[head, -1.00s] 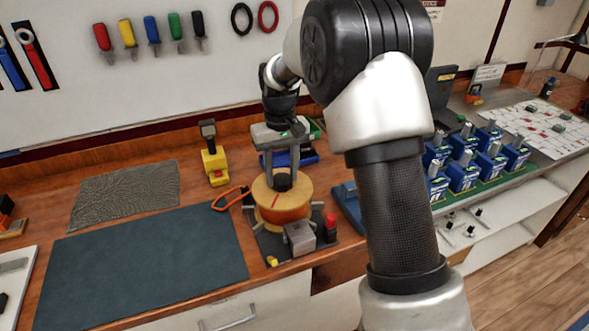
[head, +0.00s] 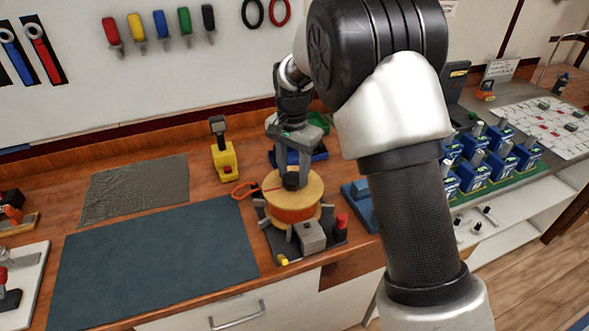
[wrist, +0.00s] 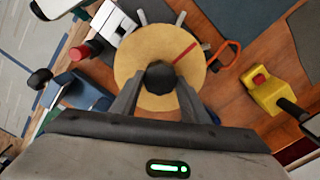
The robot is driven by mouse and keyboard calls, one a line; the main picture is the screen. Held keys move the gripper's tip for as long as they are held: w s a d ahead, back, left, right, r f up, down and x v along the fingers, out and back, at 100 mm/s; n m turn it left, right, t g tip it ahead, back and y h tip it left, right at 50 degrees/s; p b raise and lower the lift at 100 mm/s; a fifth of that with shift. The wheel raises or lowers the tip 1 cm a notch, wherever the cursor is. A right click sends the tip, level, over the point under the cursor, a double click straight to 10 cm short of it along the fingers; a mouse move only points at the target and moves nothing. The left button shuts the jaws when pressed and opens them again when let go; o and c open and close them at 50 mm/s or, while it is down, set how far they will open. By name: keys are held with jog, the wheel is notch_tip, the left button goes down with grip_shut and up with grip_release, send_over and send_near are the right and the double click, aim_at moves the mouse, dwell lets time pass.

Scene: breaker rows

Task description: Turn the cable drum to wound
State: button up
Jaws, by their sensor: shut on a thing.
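The cable drum (head: 293,206) is a round wooden-coloured drum with an orange band and a red line on its top face. It stands on a dark base plate with grey pegs around it. Its top also shows in the wrist view (wrist: 133,68), where the red line points to the upper right. A black knob (wrist: 160,77) rises from the drum's centre. My gripper (head: 292,178) is above the drum, pointing down, with its fingers shut on the black knob. The fingers hide the knob's sides.
A grey box (head: 310,236) and a red button post (head: 341,226) stand at the drum's front. An orange loop (head: 245,190) lies left of it. A yellow device (head: 223,160) stands behind left. Blue breakers (head: 475,170) stand to the right. The dark mat (head: 155,262) is bare.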

jog(key=m+p, duration=0.1)
jog(key=m, duration=0.3)
jog(key=shift+r+m, duration=0.1)
jog(key=shift+m, duration=0.2)
jog(key=m+p, duration=0.1)
jog(key=m, duration=0.2)
jog(key=shift+m, duration=0.4)
jog(key=m+p, duration=0.2)
jog(key=m, duration=0.2)
jog(key=shift+m+p, duration=1)
jog(key=shift+m, duration=1.2)
jog(key=o, duration=1.5)
